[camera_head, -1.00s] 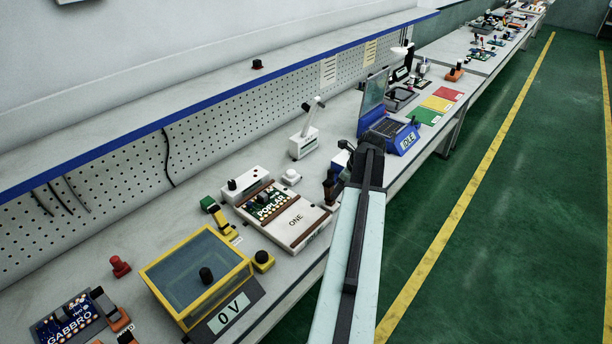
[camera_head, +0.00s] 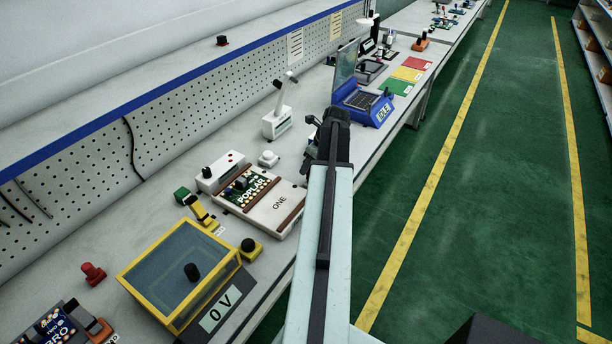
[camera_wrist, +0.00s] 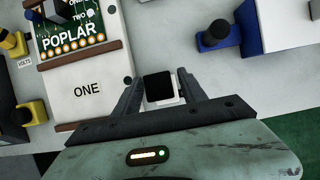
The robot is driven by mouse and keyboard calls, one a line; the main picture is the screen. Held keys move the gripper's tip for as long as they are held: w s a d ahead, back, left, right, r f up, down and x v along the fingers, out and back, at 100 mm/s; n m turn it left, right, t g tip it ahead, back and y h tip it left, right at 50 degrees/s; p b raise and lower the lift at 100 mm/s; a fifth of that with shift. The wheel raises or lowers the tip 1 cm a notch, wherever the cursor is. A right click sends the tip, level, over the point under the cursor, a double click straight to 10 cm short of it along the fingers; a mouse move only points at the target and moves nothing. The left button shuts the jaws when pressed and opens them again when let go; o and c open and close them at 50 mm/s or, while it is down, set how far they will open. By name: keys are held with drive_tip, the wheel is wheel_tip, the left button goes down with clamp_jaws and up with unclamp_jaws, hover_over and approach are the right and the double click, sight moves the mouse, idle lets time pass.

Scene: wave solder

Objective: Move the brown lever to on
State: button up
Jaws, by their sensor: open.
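In the wrist view, my gripper (camera_wrist: 160,82) is open, its two fingers apart on either side of a black square-topped knob (camera_wrist: 160,86) on a white base. I cannot tell whether they touch it. I cannot make out a clearly brown lever now, nor any on/off marking. In the head view, my gripper (camera_head: 312,142) is beyond the right end of the white fixture (camera_head: 287,213) marked ONE, and my arm hides the bench there. That fixture holds a green POPLAR board (camera_head: 246,188) between brown strips.
A white stand with a tilted lever (camera_head: 276,122), a white button (camera_head: 268,159) and a blue IDLE console (camera_head: 370,106) stand behind. A yellow-framed box (camera_head: 180,270) with a 0 V display is nearer. The green floor at right is clear.

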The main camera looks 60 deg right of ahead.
drive_tip(key=shift+b+x, duration=0.5)
drive_tip(key=shift+x, duration=0.75)
drive_tip(key=shift+r, duration=0.15)
clamp_jaws()
drive_tip(key=shift+s, duration=0.1)
